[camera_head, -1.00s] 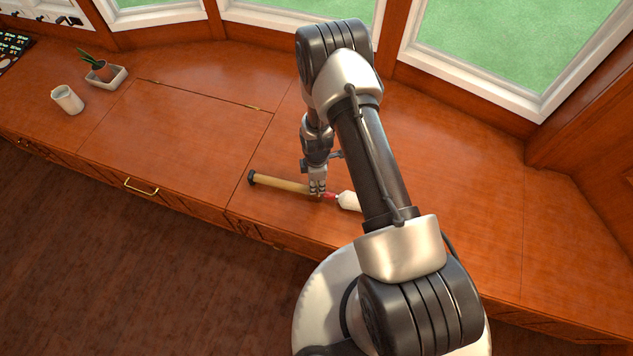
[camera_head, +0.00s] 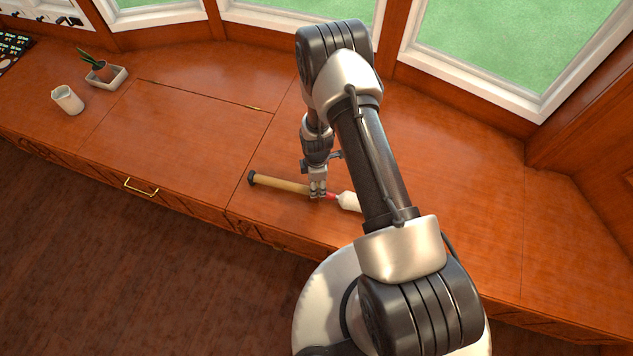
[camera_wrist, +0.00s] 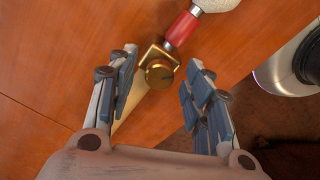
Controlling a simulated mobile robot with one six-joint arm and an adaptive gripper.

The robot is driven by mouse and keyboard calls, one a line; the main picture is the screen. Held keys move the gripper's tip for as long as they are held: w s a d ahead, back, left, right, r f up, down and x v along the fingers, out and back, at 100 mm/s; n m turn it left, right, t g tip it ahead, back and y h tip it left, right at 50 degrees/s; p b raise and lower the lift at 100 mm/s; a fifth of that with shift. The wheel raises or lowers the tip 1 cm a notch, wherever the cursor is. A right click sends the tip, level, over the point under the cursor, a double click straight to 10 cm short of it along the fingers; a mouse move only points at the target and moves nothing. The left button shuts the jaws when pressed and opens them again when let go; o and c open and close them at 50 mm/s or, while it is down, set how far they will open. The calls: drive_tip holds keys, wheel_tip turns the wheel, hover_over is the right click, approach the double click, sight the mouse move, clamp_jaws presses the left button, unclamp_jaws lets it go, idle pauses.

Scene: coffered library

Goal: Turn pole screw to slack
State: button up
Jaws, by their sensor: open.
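The pole (camera_head: 283,184) lies on the wooden counter, with a tan shaft, a dark cap at its left end, and a red collar (camera_head: 331,196) and white part (camera_head: 348,201) at its right. In the wrist view the brass screw (camera_wrist: 159,72) has a round knob on a square brass block, beside the red collar (camera_wrist: 182,29). My gripper (camera_head: 317,194) is over the pole at the brass block. In the wrist view my gripper (camera_wrist: 162,80) is open, with one finger on each side of the screw. Part of the tan shaft (camera_wrist: 133,98) shows by the left finger.
The wooden counter (camera_head: 430,150) is clear to the right of the arm. A white cup (camera_head: 68,100) and a potted plant (camera_head: 100,70) in a white tray (camera_head: 108,82) stand at the far left. The counter's front edge is close to the pole.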

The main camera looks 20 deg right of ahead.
drive_tip(key=shift+r, duration=0.1)
wheel_tip(320, 180, up, 12)
idle(0.4)
idle(0.4)
drive_tip(key=s+r+m+t, duration=0.15)
drive_tip(key=r+m, duration=0.25)
drive_tip(key=r, duration=0.9)
drive_tip(key=s+r+m+t, duration=0.1)
drive_tip(key=s+r+m, duration=0.15)
drive_tip(key=r, duration=1.05)
drive_tip(key=s+r+m+t, duration=0.1)
drive_tip(key=s+r+m, duration=0.4)
drive_tip(key=s, duration=0.4)
drive_tip(key=s+r+m+t, duration=0.1)
drive_tip(key=s+r+m, duration=0.3)
drive_tip(key=s+r, duration=0.3)
drive_tip(key=shift+s+a+m, duration=0.25)
drive_tip(key=shift+s+m, duration=0.1)
drive_tip(key=shift+s, duration=0.7)
